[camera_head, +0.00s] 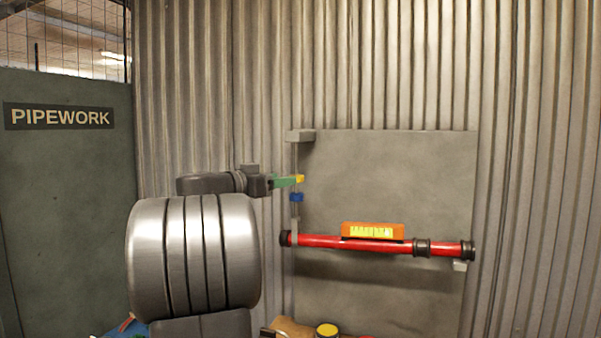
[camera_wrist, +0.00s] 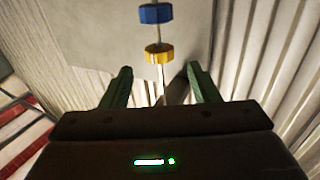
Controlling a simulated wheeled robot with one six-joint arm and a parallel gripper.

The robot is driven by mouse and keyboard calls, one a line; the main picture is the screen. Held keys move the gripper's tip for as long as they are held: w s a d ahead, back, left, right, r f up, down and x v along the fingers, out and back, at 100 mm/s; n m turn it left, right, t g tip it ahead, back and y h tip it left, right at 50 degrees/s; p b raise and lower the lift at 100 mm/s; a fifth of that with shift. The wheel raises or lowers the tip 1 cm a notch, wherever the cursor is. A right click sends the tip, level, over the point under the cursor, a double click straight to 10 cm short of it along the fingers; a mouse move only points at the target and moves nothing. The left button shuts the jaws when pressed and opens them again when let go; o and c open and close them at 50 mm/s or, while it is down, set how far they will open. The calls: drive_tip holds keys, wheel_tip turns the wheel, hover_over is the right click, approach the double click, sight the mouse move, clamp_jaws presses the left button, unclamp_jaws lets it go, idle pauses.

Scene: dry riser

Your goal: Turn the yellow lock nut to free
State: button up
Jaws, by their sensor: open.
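The yellow lock nut (camera_head: 300,179) sits on a thin upright rod (camera_head: 295,158) in front of a grey panel. It also shows in the wrist view (camera_wrist: 159,54), with a blue nut (camera_wrist: 155,13) further along the rod. In the head view the blue nut (camera_head: 296,197) is just below the yellow one. My gripper (camera_head: 287,181) comes from the left with green fingers at the yellow nut's height. In the wrist view my gripper (camera_wrist: 160,77) is open and empty, one finger on each side of the rod line. The yellow nut appears just ahead of the fingertips.
A red pipe (camera_head: 325,242) with dark couplings runs across the panel (camera_head: 400,180) below the nuts. An orange level (camera_head: 372,231) rests on it. A grey bracket (camera_head: 300,135) is at the rod's top. Corrugated wall surrounds the panel. A yellow-topped item (camera_head: 327,330) is at the bottom edge.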

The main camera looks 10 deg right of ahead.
drive_tip(key=p+x, duration=0.2)
drive_tip(key=x, duration=0.7)
drive_tip(key=shift+a, duration=0.1)
drive_tip(key=c, duration=1)
